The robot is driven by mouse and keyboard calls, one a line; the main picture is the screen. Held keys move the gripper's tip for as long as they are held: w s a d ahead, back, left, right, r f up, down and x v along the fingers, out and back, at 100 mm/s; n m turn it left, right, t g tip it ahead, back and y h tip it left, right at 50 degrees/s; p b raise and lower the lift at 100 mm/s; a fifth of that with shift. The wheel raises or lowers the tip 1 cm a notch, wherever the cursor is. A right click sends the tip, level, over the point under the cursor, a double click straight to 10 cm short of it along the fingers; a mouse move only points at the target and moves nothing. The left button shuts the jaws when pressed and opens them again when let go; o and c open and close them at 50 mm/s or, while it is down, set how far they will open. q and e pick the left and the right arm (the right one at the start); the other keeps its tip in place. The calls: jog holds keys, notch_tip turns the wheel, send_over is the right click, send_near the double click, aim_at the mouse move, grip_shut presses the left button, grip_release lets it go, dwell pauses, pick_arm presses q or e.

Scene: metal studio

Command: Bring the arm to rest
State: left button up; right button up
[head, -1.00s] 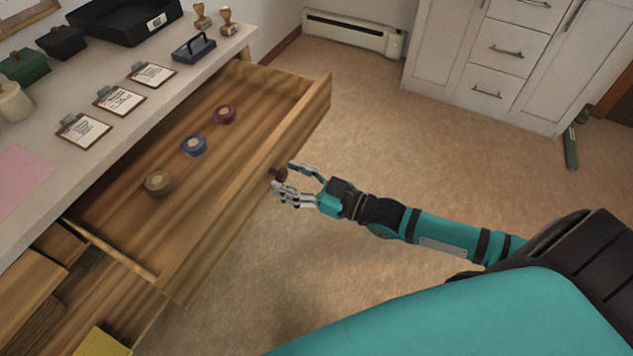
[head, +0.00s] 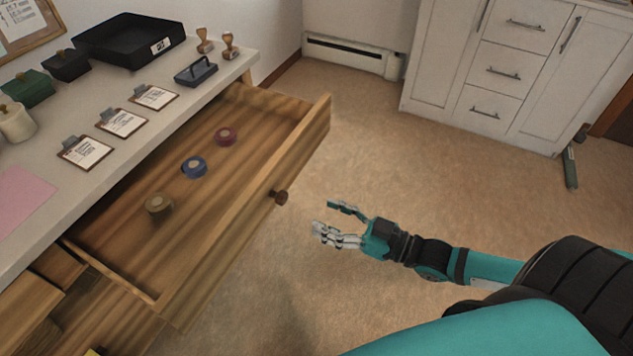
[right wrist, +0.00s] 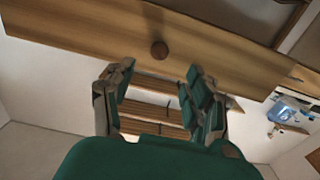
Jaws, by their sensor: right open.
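My right gripper (head: 336,222) is open and empty in the head view, over the floor to the right of the open drawer. It is apart from the drawer's round brown knob (head: 280,197). In the right wrist view the open fingers (right wrist: 160,100) point toward the drawer front (right wrist: 90,22), with the knob (right wrist: 159,50) beyond them. My right arm (head: 435,253) comes in from the right. My left gripper is not in view.
The wooden drawer (head: 235,225) stands pulled out and holds brown, blue and red tape rolls (head: 194,167). The desktop (head: 110,185) bears clipboards, stamps and a black tray (head: 128,42). White cabinets (head: 490,75) stand at the back right.

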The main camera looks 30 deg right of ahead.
jog(key=s+f+m+g+h, duration=0.1)
jog(key=s+f+g+h, duration=0.2)
jog(key=f, duration=0.6)
jog(key=s+f+m+g+h, duration=0.2)
jog(key=f+h, duration=0.1)
jog(key=f, duration=0.6)
jog(key=s+f+m+g+h, duration=0.1)
jog(key=s+f+g+h, duration=0.2)
jog(key=f, duration=0.6)
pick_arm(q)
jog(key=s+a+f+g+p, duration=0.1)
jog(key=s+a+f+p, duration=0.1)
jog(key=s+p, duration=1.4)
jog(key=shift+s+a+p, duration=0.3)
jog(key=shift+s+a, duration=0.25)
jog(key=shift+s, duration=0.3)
pick_arm(e)
jog(key=s+f+g, duration=0.2)
jog(key=s+f, duration=0.1)
jog(key=s, duration=0.9)
jog(key=s+d+f+g+h, duration=0.1)
jog(key=s+f+g, duration=0.2)
jog(key=s, duration=0.9)
jog(key=shift+s+f+m+g+h, duration=0.3)
jog(key=shift+f+m, duration=0.1)
jog(key=shift+f, duration=0.1)
